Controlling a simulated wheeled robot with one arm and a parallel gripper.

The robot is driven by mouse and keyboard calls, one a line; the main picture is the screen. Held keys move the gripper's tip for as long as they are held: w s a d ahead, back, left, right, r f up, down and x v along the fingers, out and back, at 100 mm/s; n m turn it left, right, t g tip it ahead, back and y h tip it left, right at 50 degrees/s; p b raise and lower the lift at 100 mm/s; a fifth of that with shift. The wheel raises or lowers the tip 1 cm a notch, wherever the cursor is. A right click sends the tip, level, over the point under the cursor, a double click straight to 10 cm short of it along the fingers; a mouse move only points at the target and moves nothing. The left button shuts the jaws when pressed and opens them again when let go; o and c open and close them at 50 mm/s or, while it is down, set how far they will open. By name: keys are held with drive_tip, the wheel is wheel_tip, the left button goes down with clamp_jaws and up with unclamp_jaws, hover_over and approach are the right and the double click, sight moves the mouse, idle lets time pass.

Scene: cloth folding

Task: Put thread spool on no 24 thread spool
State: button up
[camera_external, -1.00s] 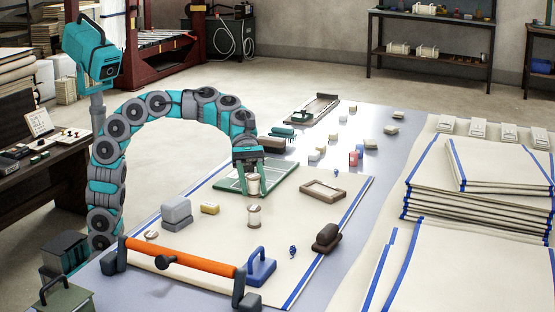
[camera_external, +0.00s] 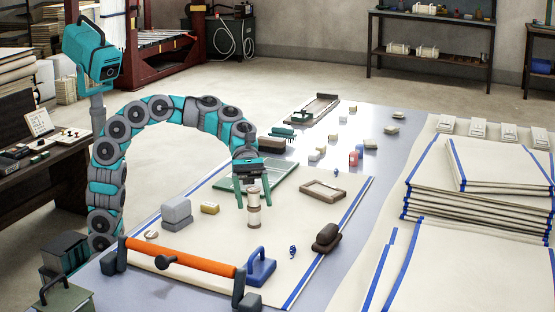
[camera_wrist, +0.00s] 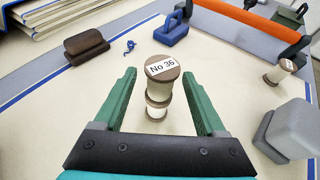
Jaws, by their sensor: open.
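A thread spool with brown ends and a white label reading "No 36" (camera_wrist: 161,68) stands upright on top of another spool (camera_wrist: 156,108). In the external view the upper spool (camera_external: 253,198) and the lower spool (camera_external: 254,219) form a straight stack on the cream cloth. The lower spool's label is hidden. My gripper (camera_external: 253,203) is open, its green fingers on either side of the upper spool with gaps visible in the wrist view. A third labelled spool (camera_wrist: 278,70) lies apart at the right of the wrist view; its number is too small to read.
A grey block (camera_external: 177,212) and a small yellow block (camera_external: 209,208) are left of the stack. A wooden frame (camera_external: 323,191) and a dark brown block (camera_external: 327,238) are to the right. A blue-handled tool (camera_external: 261,266) and an orange bar (camera_external: 180,257) are in front.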

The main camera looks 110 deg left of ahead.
drive_tip(key=shift+a+r, duration=0.15)
drive_tip(key=shift+r, duration=0.05)
drive_tip(key=v, duration=1.1)
drive_tip(key=shift+s+a+p, duration=0.25)
drive_tip(key=shift+p, duration=0.15)
